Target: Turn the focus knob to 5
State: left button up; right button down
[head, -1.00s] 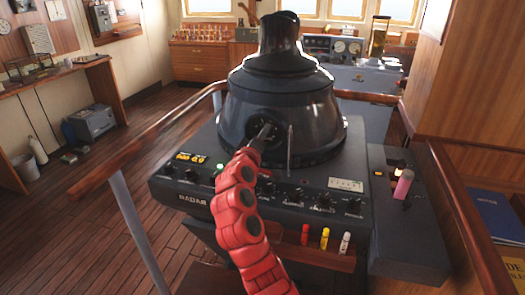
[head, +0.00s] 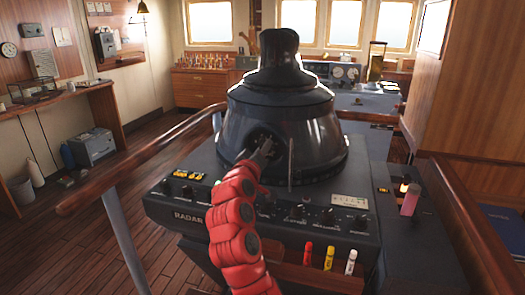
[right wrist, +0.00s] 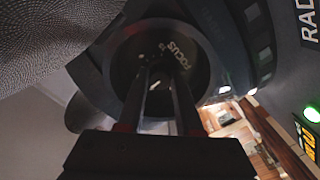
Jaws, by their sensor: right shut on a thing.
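The radar console has a dark domed hood (head: 285,115) with a round recess in its front-left face. The focus knob (right wrist: 200,72) sits there and shows in the right wrist view as a dark round dial lettered FOCUS. My right gripper (head: 264,149) reaches up to it from below. In the right wrist view its two fingers (right wrist: 160,72) are shut on the knob's middle. The fingers hide part of the dial, and I cannot read a number or pointer setting. My left gripper is not in view.
The console's front panel (head: 190,215) carries several small knobs below the hood. A thin upright rod (head: 291,160) stands just right of my fingers. Several markers (head: 329,258) stand in a wooden holder at the front. A wooden handrail (head: 130,170) runs along the left.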

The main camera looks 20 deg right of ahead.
jog(key=c, duration=0.6)
grip_release()
jog(key=shift+f, duration=0.1)
jog(key=b+v, duration=0.1)
jog(key=v, duration=1.6)
jog(key=shift+s+a+b, duration=0.2)
jog(key=shift+b, duration=0.1)
